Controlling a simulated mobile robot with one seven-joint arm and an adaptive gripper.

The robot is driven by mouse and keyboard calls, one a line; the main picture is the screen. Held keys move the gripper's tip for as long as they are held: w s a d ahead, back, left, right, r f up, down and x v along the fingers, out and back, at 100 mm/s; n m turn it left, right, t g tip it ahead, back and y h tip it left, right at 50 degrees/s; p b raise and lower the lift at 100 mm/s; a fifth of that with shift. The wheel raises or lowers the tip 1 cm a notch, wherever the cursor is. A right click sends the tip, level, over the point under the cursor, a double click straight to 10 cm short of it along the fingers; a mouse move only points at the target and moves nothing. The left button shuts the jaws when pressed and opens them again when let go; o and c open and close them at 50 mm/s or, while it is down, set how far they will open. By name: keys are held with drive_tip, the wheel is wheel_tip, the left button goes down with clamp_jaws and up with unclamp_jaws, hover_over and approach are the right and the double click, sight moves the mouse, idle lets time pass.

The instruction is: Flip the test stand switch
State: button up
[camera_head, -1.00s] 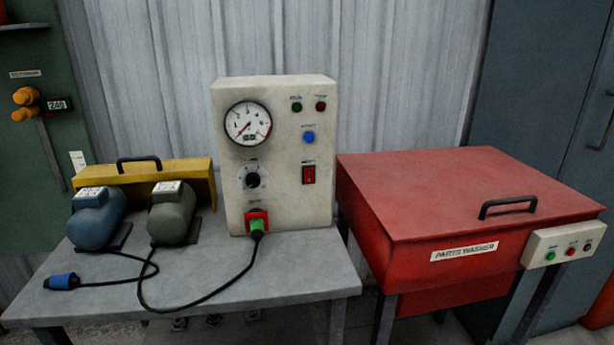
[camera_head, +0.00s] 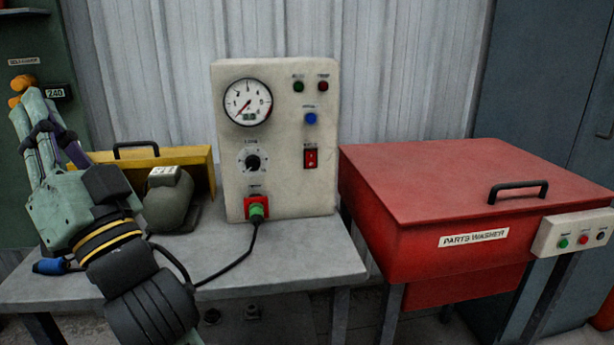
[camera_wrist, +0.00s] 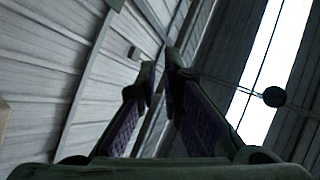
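The test stand (camera_head: 290,190) is a cream box standing upright on the grey table. Its switch (camera_head: 310,158) is a small red rocker in a dark frame, on the right of the front panel below a blue button (camera_head: 310,118). Which way the rocker is set is too small to tell. My gripper (camera_head: 32,105) is at the left in the head view, pointing up, well apart from the test stand. In the wrist view, my gripper (camera_wrist: 160,75) has a gap between its fingers and holds nothing. The switch is not in the wrist view.
A red parts washer (camera_head: 430,205) stands right. Space before the switch is clear.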

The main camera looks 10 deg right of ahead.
sight(311, 152)
drive_tip(key=w+d+f+m+t+h, duration=0.1)
drive_tip(key=w+d+f+m+h, duration=0.1)
drive_tip(key=d+m, duration=0.1)
drive_tip(key=w+d+f+m+t+h+b, duration=0.1)
drive_tip(key=w+d+f+m+h, duration=0.1)
drive_tip(key=w+d+h, duration=0.1)
drive_tip(key=w+d+f+m+t+h+b, duration=0.1)
drive_tip(key=w+d+f+m+h, duration=0.1)
drive_tip(key=d, duration=0.3)
drive_tip(key=shift+w+d+f+m+h, duration=0.15)
drive_tip(key=shift+w+d+m+h, duration=0.25)
drive_tip(key=shift+m+h, duration=0.35)
clamp_jaws()
drive_tip(key=w+d+f+m+g+h+b, duration=0.1)
drive_tip(key=d+f+m+h, duration=0.4)
drive_tip(key=d, duration=0.6)
drive_tip(key=d+f+m+g+h+b, duration=0.1)
drive_tip(key=d+f+m+h+b, duration=0.2)
drive_tip(key=d+f+m+h, duration=0.2)
drive_tip(key=d+f+m, duration=0.1)
drive_tip(key=d+m, duration=0.2)
drive_tip(key=d, duration=0.3)
drive_tip(key=shift+w+d+g, duration=0.15)
drive_tip(key=shift+w+g, duration=0.15)
drive_tip(key=shift+w, duration=0.1)
drive_tip(key=shift+w+h+p, duration=0.1)
drive_tip(key=shift+h+p, duration=0.15)
drive_tip(key=shift+p, duration=0.05)
